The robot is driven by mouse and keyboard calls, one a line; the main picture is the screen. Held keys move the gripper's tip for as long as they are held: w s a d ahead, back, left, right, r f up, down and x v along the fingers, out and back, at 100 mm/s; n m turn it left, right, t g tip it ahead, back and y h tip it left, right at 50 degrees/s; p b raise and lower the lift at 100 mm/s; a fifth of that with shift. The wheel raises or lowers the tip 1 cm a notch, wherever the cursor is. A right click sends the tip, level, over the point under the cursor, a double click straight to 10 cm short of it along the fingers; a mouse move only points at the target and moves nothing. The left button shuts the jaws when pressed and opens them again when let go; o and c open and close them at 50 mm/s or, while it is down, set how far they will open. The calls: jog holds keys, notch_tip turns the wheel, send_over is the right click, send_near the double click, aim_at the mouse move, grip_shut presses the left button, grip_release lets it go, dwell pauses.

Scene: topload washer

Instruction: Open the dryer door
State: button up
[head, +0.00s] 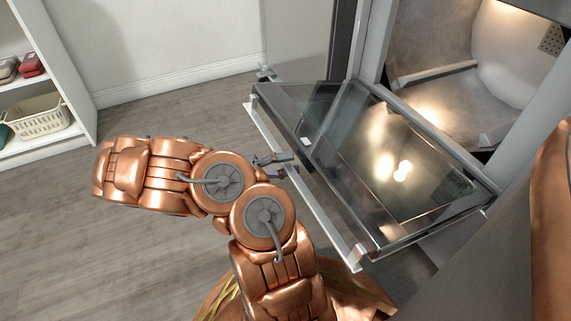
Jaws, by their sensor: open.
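The dryer door (430,192) is swung down, its glass panel facing up and its hinge side at the machine's opening. A long bar handle (330,207) runs along its outer edge. Behind the door, the lit metal drum (440,95) is in plain view. My gripper (284,166) is open beside the door's outer edge, close to the handle bar. My copper arm hides part of it. I cannot tell whether it touches the handle.
A white shelf (75,105) at the left holds a cream basket (40,114) and red-topped items (32,65). The wood floor (180,105) between the shelf and the dryer is clear. A white wall (150,40) stands behind.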

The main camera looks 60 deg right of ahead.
dwell(0.5)
